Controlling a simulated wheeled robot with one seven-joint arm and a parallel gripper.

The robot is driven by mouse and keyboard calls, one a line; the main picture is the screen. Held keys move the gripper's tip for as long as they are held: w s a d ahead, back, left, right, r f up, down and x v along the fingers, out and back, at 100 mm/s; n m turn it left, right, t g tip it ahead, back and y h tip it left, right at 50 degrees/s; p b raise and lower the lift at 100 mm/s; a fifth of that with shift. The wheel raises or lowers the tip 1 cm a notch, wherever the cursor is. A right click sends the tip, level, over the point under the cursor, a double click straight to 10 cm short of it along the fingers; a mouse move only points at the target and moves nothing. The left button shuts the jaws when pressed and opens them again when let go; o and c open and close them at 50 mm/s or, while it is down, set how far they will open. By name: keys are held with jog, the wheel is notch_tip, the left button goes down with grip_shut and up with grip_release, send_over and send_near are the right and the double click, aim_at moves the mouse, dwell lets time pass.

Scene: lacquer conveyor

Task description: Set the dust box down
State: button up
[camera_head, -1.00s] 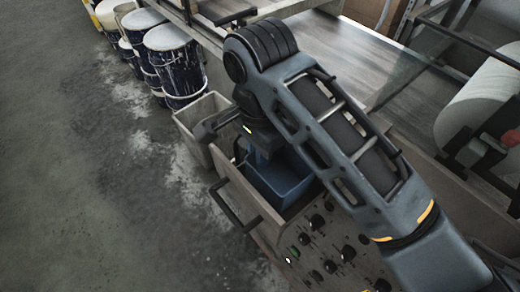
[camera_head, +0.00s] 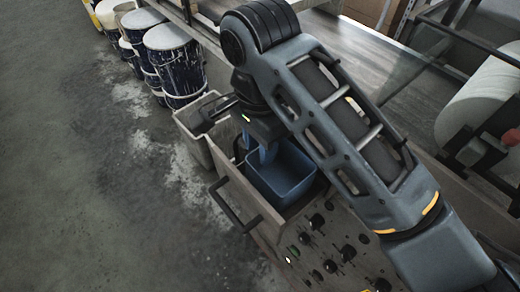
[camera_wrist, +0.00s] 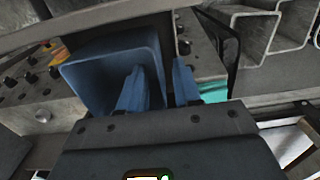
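The dust box, a blue open-topped box (camera_head: 290,185), sits in the open grey drawer (camera_head: 250,203) of the machine. It also shows in the wrist view (camera_wrist: 85,75), upper left, and looks empty where its inside shows. My gripper (camera_head: 268,153) is at the box's left rim. In the wrist view my gripper (camera_wrist: 160,88) has its two blue fingers apart, one inside the box and one outside, with the box wall between them. Gaps show beside the wall, so the fingers look open around it. My wrist hides part of the box.
A light grey bin (camera_head: 194,130) stands left of the drawer. The drawer's black handle (camera_head: 233,207) sticks out over the floor. Knobs cover a panel (camera_head: 330,245) to the right. Paint-stained buckets (camera_head: 176,62) stand behind. The floor at left is clear.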

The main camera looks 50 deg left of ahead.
notch_tip(320, 180, up, 10)
jog(key=p, duration=0.1)
jog(key=shift+p, duration=0.35)
jog(key=shift+f, duration=0.1)
jog(key=shift+c, duration=0.2)
dwell(0.8)
